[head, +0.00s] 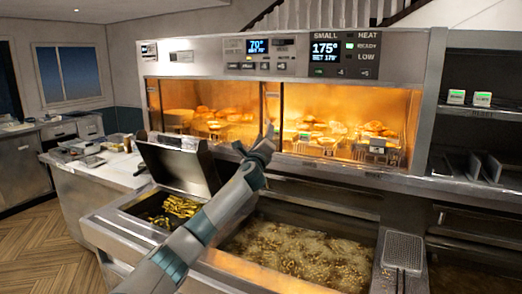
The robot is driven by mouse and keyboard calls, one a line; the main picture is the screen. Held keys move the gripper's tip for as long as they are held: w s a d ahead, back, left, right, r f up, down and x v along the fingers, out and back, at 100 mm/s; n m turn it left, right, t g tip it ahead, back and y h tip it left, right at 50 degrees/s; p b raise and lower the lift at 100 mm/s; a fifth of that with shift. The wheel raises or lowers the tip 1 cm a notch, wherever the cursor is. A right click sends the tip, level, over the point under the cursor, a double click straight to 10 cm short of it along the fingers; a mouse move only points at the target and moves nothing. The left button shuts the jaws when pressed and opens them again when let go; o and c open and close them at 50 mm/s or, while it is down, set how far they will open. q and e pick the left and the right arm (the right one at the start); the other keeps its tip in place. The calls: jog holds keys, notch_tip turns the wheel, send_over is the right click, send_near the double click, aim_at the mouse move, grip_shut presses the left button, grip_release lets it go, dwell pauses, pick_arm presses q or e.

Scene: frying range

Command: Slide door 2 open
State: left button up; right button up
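The heated cabinet (215,66) spans the middle, with two lit, glass-fronted bays. The left bay's front (200,118) and the right bay's front (345,115) meet at a metal upright near the centre. I cannot read a door number, so I cannot tell which is door 2. My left gripper (255,142) is in front of that upright, low on the cabinet front. Its two fingers look spread, with nothing seen between them. I cannot tell if a finger touches the door frame. My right gripper is out of view.
Below the cabinet is a fryer vat (300,250) of bubbling oil. A smaller vat (172,211) with a raised lid (178,165) is left of my arm. A perforated metal piece (403,250) stands at right. Shelves (480,135) are at far right, a white counter (105,172) at left.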

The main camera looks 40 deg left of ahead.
pick_arm(q)
jog(key=b+v, duration=0.2)
jog(key=v, duration=0.5)
jog(key=shift+s+d, duration=0.2)
jog(key=shift+s, duration=0.05)
dwell(0.4)
jog(key=shift+f, duration=0.1)
